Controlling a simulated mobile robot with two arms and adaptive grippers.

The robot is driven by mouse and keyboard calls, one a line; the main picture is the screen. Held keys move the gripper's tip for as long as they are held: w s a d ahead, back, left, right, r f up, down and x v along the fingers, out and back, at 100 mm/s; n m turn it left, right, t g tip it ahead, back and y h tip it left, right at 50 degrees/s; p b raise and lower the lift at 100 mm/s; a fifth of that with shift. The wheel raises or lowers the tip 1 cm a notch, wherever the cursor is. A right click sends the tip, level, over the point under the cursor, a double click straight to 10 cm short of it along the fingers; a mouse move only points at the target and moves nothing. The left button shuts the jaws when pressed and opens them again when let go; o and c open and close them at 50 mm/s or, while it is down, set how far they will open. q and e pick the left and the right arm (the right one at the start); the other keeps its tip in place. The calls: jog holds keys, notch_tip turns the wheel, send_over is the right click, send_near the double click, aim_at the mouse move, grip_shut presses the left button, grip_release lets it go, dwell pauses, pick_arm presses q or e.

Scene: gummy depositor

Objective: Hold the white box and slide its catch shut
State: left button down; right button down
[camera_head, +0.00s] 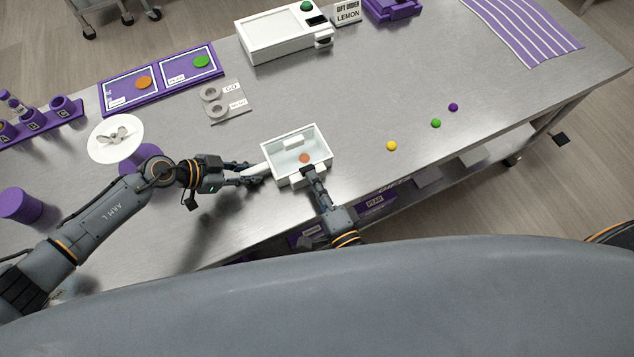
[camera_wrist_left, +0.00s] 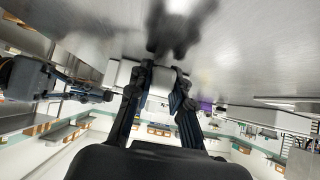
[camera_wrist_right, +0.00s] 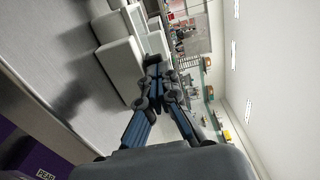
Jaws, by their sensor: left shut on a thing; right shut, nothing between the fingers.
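The white box (camera_head: 268,152) sits near the front edge of the steel table, with a small orange piece (camera_head: 304,158) showing inside its open-looking top. My left gripper (camera_head: 256,174) is shut on a white part at the box's left side; in the left wrist view this white part (camera_wrist_left: 162,82) shows between the fingers. My right gripper (camera_head: 312,176) is shut and empty, its tips at the front wall of the box, by a small white block there that I take for the catch. The fingers partly hide this block. The box also shows in the right wrist view (camera_wrist_right: 116,68).
A white machine (camera_head: 280,36) with a green button stands at the back. Yellow (camera_head: 391,146), green (camera_head: 436,123) and purple (camera_head: 453,107) balls lie to the right. A white dish (camera_head: 102,150) and a purple cylinder (camera_head: 20,206) stand left. The table right of the box is mostly clear.

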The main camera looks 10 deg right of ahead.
jog(key=shift+x, duration=1.3)
pick_arm(q)
jog(key=shift+s, duration=0.1)
pick_arm(e)
jog(key=shift+s, duration=0.1)
jog(key=shift+s, duration=0.25)
jog(key=v, duration=1.3)
jog(key=shift+s, duration=0.2)
jog(key=shift+d, duration=0.1)
pick_arm(q)
jog(key=c, duration=1.1)
grip_release()
jog(key=shift+c, duration=0.2)
